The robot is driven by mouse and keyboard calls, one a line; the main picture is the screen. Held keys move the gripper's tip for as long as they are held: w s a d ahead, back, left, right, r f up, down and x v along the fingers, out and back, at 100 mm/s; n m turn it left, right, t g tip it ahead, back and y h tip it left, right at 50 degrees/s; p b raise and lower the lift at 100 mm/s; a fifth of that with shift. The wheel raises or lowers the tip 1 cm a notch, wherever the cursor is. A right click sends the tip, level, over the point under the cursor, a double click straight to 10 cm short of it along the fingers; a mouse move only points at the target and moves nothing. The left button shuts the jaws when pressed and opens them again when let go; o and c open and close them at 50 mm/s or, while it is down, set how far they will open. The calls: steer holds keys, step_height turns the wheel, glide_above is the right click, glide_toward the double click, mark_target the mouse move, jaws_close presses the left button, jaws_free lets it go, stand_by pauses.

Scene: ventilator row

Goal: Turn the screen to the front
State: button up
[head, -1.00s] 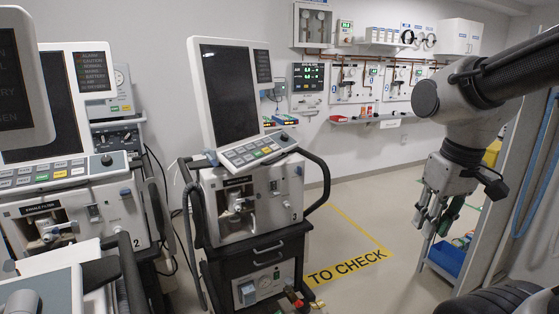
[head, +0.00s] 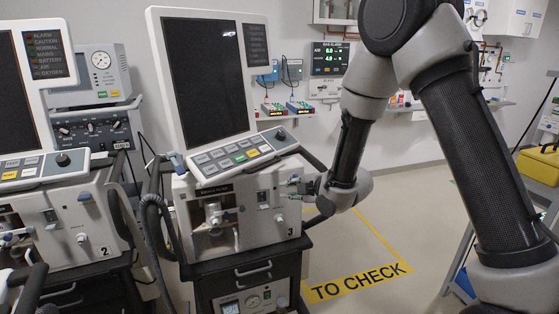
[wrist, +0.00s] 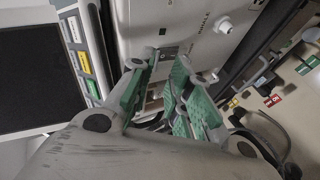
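The screen (head: 208,80) of ventilator 3 is a tall dark panel in a white frame, upright and slightly tilted, above a sloped key panel (head: 240,150). It stands on the white ventilator body (head: 235,205) marked 3. The dark screen also shows at the left of the wrist view (wrist: 38,82). My gripper (head: 288,188) is at the right part of the body's front, below the key panel and apart from the screen. In the wrist view its green-padded fingers (wrist: 158,88) are spread, with the ventilator's front behind them. I see nothing held; contact with the body is unclear.
Ventilator 2 (head: 75,220) stands close on the left, with a hose (head: 150,225) between the two. A black drawer cart (head: 250,275) is under ventilator 3. The floor marked TO CHECK (head: 358,283) is clear. A yellow case (head: 541,163) is at the right.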

mark_target(267, 166)
step_height(267, 166, up, 6)
steer(key=w+a+n+t+y, duration=0.2)
steer(key=n, duration=0.2)
steer(key=x, duration=0.7)
steer(key=shift+a, duration=0.15)
steer(key=shift+c, duration=0.3)
jaws_close()
